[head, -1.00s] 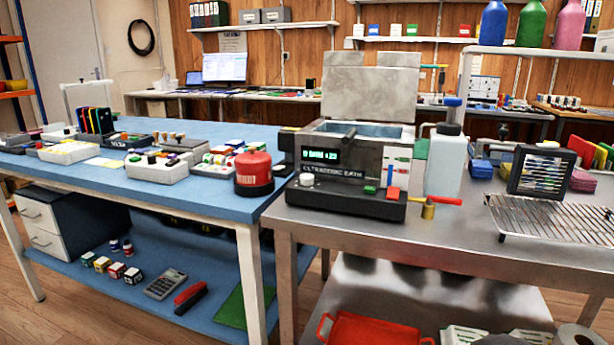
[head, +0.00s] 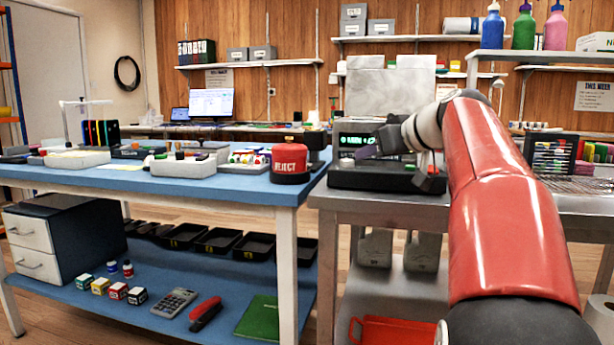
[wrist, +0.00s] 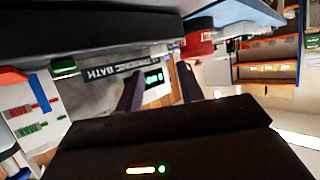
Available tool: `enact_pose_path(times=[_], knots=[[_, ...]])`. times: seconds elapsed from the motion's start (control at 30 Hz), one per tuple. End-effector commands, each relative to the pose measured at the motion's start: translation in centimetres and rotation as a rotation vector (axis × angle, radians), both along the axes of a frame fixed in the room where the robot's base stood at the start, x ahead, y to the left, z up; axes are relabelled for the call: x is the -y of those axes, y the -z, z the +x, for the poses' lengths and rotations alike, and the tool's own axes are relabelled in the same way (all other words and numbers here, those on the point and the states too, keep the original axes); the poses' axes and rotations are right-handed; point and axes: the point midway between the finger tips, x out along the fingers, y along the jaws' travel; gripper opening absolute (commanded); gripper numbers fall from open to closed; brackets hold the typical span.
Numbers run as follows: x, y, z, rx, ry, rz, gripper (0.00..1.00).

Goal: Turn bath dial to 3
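The ultrasonic bath (head: 352,178), a grey box on a black base, stands at the left end of the steel table. Its green-lit display (head: 352,140) is partly visible behind my gripper; the digits are too small to read. My gripper (head: 366,152) is in front of the bath's face.
A red reject bin (head: 290,164) stands at the right end of the blue table (head: 200,188), just left of the bath. A rack of coloured items (head: 553,157) stands at the right on the steel table. My red arm hides much of the steel table.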

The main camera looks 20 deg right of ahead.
Motion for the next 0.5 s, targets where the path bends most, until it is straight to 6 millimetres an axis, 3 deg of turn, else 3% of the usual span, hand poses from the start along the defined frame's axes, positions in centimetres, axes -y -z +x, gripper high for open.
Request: enact_pose_path(times=[0.17,0.5], knots=[[0.3,0.3,1.4,0.014,-0.003,-0.006,0.38],[-0.7,2.2,6.1,0.013,-0.003,-0.006,0.38]])
